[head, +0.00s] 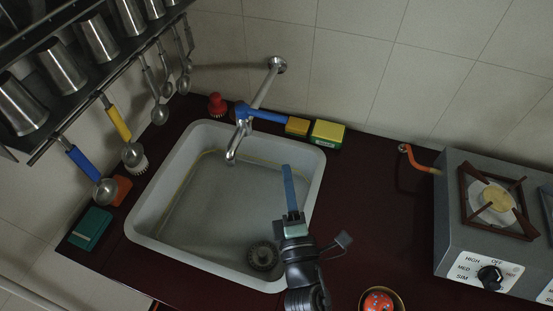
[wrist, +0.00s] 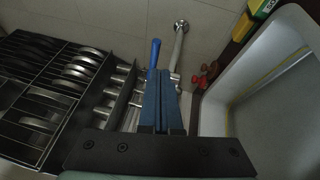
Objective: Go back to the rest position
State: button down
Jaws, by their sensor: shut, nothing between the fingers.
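My gripper (head: 287,168) is shut and empty. Its blue fingers stand over the right part of the sink in the head view, apart from the tap. In the wrist view the fingers (wrist: 163,78) lie close together with nothing between them. My dark arm reaches up from the bottom edge of the head view.
The grey sink (head: 137,222) holds a dark round drain piece (head: 263,256). A metal tap (head: 237,140) hangs over its back edge. Ladles (head: 160,112) hang below the pot shelf (head: 50,142) at left. A stove (head: 450,210) stands right; the dark counter (head: 375,205) between has free room.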

jog(key=w+d+r+m+t+h, duration=0.1)
jog(key=w+r+m+t+h, duration=0.35)
jog(key=r, duration=1.05)
jog(key=s+d+r+m+h, duration=0.1)
jog(key=r+m, duration=0.7)
jog(key=r, duration=0.6)
jog(key=s+a+r+m+t+y, duration=0.1)
jog(key=s+r, duration=0.3)
jog(key=r, duration=0.4)
jog(key=s+a+r+m+t+y, duration=0.1)
jog(key=s+a+r+m, duration=0.2)
jog(key=r, duration=0.5)
jog(key=s+a+r+m+t+y, duration=0.1)
jog(key=s+r+m, duration=0.3)
jog(key=r, duration=0.4)
jog(key=shift+s+a+r+y, duration=0.4)
jog(key=shift+s+a+y, duration=0.15)
jog(key=shift+s+a, duration=0.25)
